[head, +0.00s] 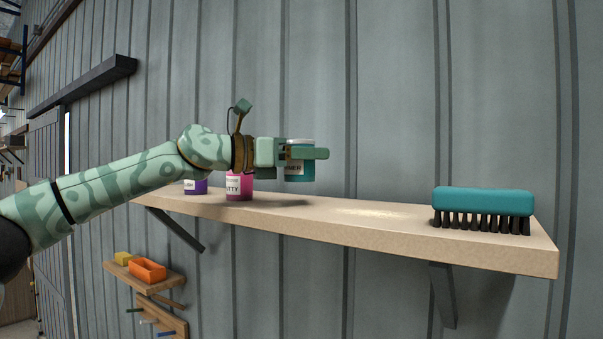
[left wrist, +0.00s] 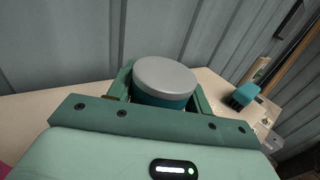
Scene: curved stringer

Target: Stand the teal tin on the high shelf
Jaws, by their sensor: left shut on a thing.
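The teal tin (head: 305,172), with a grey lid and a pale label, is upright between the fingers of my left gripper (head: 312,154). The gripper is shut on it and covers part of its side. The tin is over the high shelf (head: 350,217), and its base looks a little above the board, with a shadow below. In the left wrist view the tin's lid (left wrist: 166,76) shows between the two fingers. My right gripper is in neither view.
A pink tin (head: 239,187) and a purple tin (head: 195,187) stand on the shelf's left part, below my arm. A teal brush (head: 483,203) lies at the right end. The middle is clear. A small lower shelf (head: 165,277) holds an orange tray (head: 147,270).

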